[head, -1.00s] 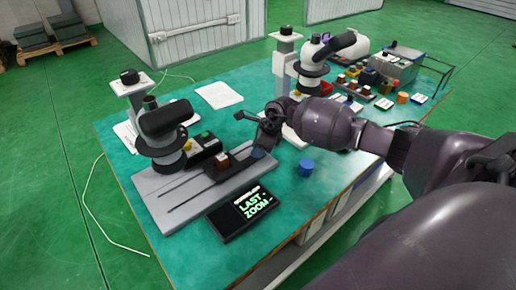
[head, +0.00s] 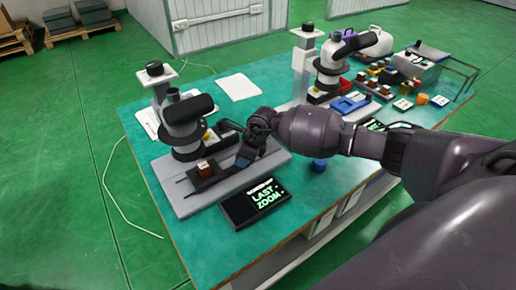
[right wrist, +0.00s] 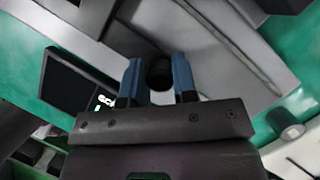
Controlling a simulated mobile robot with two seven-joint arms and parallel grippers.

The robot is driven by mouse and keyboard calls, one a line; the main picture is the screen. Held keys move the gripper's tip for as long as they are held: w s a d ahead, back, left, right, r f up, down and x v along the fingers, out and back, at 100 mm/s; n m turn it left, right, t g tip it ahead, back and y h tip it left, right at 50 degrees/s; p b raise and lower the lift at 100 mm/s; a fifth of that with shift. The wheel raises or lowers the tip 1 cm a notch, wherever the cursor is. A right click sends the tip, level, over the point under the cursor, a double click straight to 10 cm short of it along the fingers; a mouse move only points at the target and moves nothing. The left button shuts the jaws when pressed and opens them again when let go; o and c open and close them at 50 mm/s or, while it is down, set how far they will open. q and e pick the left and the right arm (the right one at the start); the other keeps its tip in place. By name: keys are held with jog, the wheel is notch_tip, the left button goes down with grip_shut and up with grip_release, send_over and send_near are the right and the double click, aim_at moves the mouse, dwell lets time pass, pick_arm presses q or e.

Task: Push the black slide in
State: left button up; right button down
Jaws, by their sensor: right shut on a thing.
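The black slide (head: 224,172) lies on the slotted grey base plate (head: 185,206) of the left instrument (head: 186,126). It carries a small brown block (head: 206,168) and sits in front of the instrument's head. My right gripper (head: 246,157) is at the slide's right end. In the right wrist view, its blue fingers (right wrist: 158,80) stand either side of a round black knob (right wrist: 158,70) and are shut on it. The knob appears to be the slide's handle. The rest of the slide is hard to make out there. My left gripper is not in view.
A blue cylinder (head: 318,164) stands right of the plate, beside my forearm. A second instrument (head: 330,68) and several small items stand at the back right.

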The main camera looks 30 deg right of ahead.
aim_at(230, 168)
jog(key=a, duration=0.3)
jog(key=shift+s, duration=0.1)
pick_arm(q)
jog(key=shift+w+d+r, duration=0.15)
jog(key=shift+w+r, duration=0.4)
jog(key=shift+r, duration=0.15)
pick_arm(e)
jog(key=shift+a, duration=0.2)
jog(key=shift+s, duration=0.1)
jog(key=c, duration=0.9)
grip_release()
jog(key=shift+a, duration=0.2)
jog(key=shift+d, duration=0.15)
jog(key=shift+d+r, duration=0.1)
jog(key=shift+r, duration=0.15)
pick_arm(q)
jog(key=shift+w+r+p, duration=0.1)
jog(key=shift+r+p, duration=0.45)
jog(key=shift+p, duration=0.05)
pick_arm(e)
jog(key=v, duration=1)
